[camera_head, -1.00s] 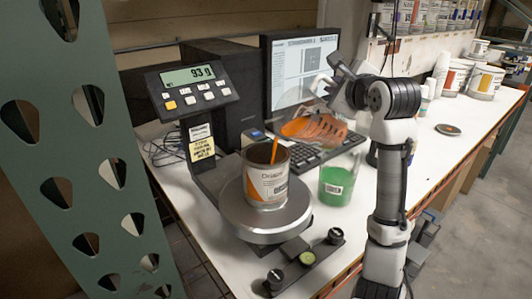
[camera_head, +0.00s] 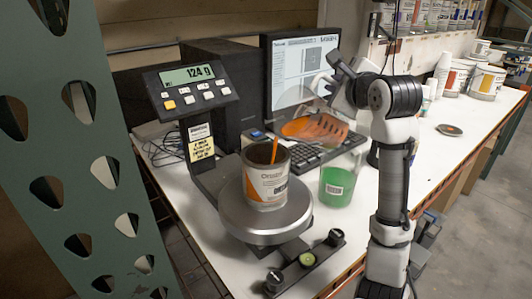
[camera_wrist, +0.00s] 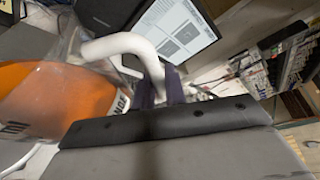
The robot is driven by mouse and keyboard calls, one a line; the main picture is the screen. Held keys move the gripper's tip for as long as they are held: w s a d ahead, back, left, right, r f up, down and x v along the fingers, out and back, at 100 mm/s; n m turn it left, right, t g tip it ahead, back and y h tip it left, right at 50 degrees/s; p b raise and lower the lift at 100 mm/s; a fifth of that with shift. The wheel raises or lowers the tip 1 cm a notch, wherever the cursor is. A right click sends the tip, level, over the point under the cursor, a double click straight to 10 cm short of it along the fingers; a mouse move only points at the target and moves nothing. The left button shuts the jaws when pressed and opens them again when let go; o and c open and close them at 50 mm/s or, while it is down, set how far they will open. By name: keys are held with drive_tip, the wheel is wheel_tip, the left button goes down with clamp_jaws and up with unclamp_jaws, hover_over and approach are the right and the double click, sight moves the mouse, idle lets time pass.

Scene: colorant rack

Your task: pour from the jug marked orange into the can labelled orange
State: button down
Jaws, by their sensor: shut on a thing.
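My gripper (camera_head: 336,84) is shut on this handle, above and right of the can. The can with an orange label (camera_head: 267,184) stands upright on the scale's round pan. A thin orange streak slants down into its opening, apparently liquid from the jug. The liquid level inside is hidden.
The scale display (camera_head: 187,76) reads 124 g. A clear jug with green liquid (camera_head: 337,186) stands right of the can, below the tilted jug. A keyboard (camera_head: 305,158) and monitor (camera_head: 300,75) are behind. The table's right part (camera_head: 440,155) is mostly clear. A perforated green post (camera_head: 75,130) stands at left.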

drive_tip(key=shift+s+a+r+b, duration=0.1)
drive_tip(key=shift+a+r+b, duration=0.1)
drive_tip(key=shift+r+b, duration=0.2)
idle(1.5)
